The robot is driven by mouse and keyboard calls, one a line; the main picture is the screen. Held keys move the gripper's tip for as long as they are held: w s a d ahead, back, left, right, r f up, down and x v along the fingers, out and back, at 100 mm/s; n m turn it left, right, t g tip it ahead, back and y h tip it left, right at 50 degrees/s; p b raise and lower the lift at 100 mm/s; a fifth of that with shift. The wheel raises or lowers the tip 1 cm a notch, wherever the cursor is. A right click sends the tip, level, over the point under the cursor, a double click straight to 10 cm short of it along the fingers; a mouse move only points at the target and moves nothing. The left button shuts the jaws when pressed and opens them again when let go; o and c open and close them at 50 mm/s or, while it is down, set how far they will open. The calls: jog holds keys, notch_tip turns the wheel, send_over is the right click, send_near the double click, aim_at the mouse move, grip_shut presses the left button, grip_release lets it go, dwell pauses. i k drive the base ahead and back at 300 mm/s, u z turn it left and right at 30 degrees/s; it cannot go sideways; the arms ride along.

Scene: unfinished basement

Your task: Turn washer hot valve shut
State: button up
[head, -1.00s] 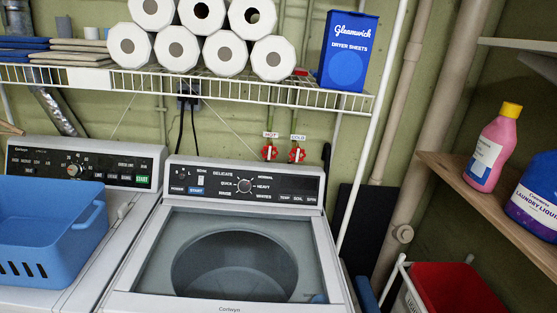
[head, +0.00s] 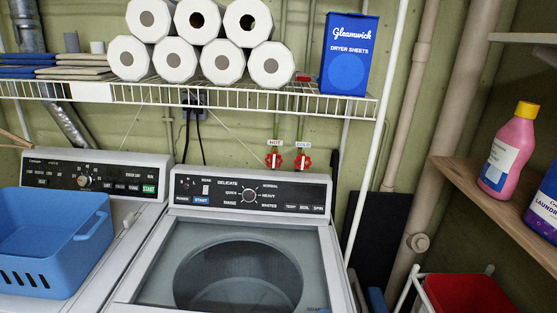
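Two red valve handles stand on the green wall behind the washer, under the wire shelf. The washer hot valve (head: 273,160) is the left one, below a small tag reading HOT. The cold valve (head: 302,161) is close to its right, below a tag reading COLD. The angle of the hot handle is too small to read surely. The top-loading washer (head: 325,250) stands in front, with its control panel just below the valves. My gripper is not in view.
A wire shelf (head: 225,97) with paper rolls (head: 222,62) and a blue dryer sheets box (head: 348,55) hangs above the valves. A dryer with a blue basket (head: 40,240) stands left. A white post (head: 390,120), pipes and a wooden shelf (head: 490,205) are right.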

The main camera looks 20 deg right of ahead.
aim_at(273, 161)
jog(key=z, duration=0.05)
jog(key=i, duration=1)
jog(key=u, duration=0.1)
